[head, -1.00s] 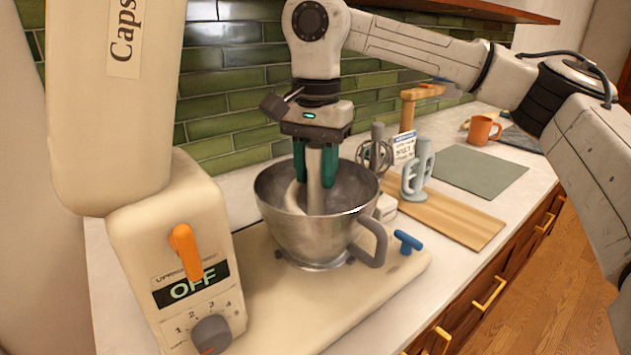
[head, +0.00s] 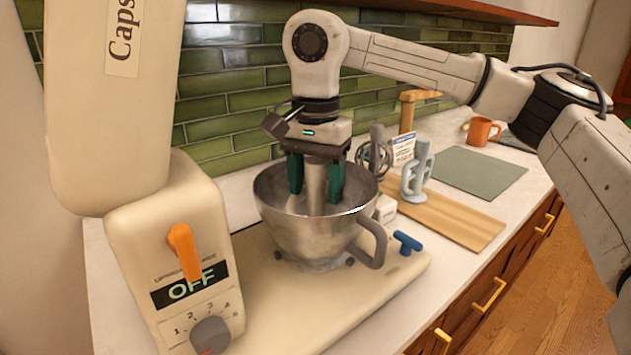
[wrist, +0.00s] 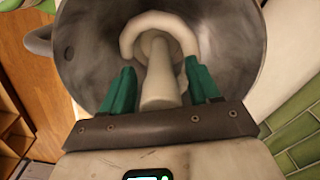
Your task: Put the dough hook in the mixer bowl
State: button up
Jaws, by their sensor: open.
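The cream dough hook is inside the steel mixer bowl (head: 300,240). Its thick shank (head: 315,185) stands up between my gripper's fingers, and its lower part is hidden by the bowl's front wall in the head view. In the wrist view the hook (wrist: 160,85) shows its curved end against the inside of the bowl (wrist: 88,62). My gripper (head: 315,190) points down into the bowl with its green fingers open, one on each side of the shank. In the wrist view there are gaps between the fingers (wrist: 162,82) and the shank.
The mixer body (head: 190,270) with its raised head stands close on the left; its switch panel reads OFF. Right of the bowl are a blue knob (head: 407,242), a wooden board (head: 455,222) with other beaters, a green mat (head: 470,172) and an orange mug (head: 482,130).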

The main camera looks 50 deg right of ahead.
notch_tip(320, 180, up, 12)
jog(key=shift+r+p, duration=0.15)
jog(key=shift+p, duration=0.45)
jog(key=shift+c, duration=0.2)
dwell(1.0)
